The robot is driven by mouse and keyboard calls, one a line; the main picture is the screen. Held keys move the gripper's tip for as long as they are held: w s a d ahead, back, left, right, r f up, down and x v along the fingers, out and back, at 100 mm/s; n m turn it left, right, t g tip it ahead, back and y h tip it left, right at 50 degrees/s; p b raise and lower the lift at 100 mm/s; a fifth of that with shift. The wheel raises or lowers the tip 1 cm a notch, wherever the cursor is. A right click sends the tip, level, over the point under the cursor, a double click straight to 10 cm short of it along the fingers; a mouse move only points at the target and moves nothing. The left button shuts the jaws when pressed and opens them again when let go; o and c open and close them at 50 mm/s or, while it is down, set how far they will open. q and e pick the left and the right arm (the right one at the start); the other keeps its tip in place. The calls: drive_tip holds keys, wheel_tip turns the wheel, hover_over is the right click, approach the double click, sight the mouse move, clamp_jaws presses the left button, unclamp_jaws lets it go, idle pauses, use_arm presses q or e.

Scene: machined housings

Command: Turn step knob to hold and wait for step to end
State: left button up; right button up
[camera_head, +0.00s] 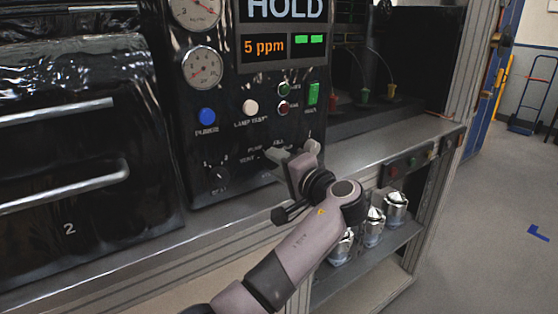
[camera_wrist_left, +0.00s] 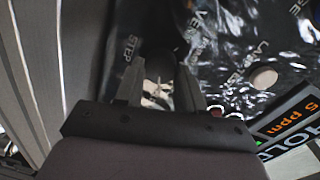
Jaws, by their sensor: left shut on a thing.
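The black control panel (camera_head: 240,110) faces me, with a large HOLD reading on its display (camera_head: 287,10). Below it, a smaller readout (camera_head: 264,47) says 5 ppm, beside two lit green bars. My left gripper (camera_head: 293,152) is at the lower right of the panel, by the PUMP, FILL and VENT lettering. The step knob is hidden behind the fingers in the head view. In the left wrist view, the fingers are shut on a dark knob (camera_wrist_left: 160,66), next to the STEP lettering. Its pointer direction cannot be told. My right gripper is not in view.
Another black knob (camera_head: 217,176), a blue PURGE button (camera_head: 207,115) and a white lamp-test button (camera_head: 250,107) sit left of my gripper. A metal ledge (camera_head: 230,215) runs below the panel. Shiny metal parts (camera_head: 373,227) stand on a lower shelf. The floor at right is open.

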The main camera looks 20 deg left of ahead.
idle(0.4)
use_arm(q)
drive_tip(key=o, duration=1)
drive_tip(key=shift+a, duration=0.1)
drive_tip(key=shift+o, duration=0.2)
